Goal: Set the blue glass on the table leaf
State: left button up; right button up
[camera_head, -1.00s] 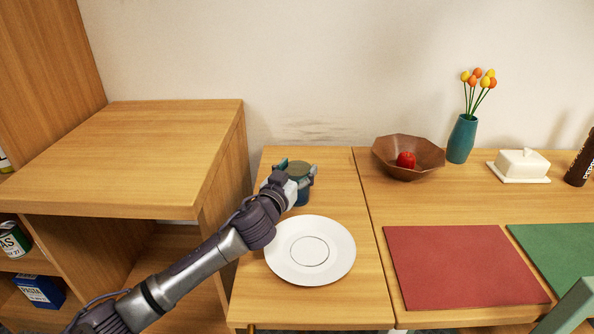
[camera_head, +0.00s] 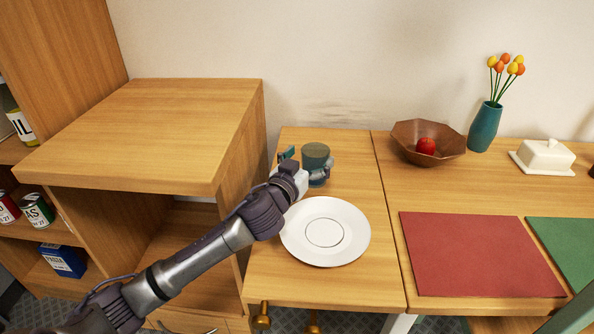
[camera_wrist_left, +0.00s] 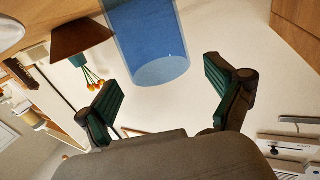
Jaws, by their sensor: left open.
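The blue glass (camera_head: 316,157) stands upright at the back of the table leaf (camera_head: 350,185), the narrow wooden section left of the seam. My left gripper (camera_head: 305,165) is open just in front of the glass and to its left, hiding its lower part. In the left wrist view, which is upside down, the translucent blue glass (camera_wrist_left: 150,42) shows beyond and between the spread green-padded fingers (camera_wrist_left: 160,95), with gaps on both sides. My right gripper is not in view.
A white plate (camera_head: 325,231) lies on the leaf under my forearm. A wooden shelf unit (camera_head: 150,130) stands close on the left. Right of the seam are a brown bowl (camera_head: 405,135) with a red apple (camera_head: 426,146), a teal vase (camera_head: 484,128) and a red mat (camera_head: 478,255).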

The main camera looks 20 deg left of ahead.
pick_arm(q)
jog(key=s, duration=0.6)
jog(key=s+a, duration=0.1)
jog(key=s, duration=0.1)
jog(key=shift+s, duration=0.4)
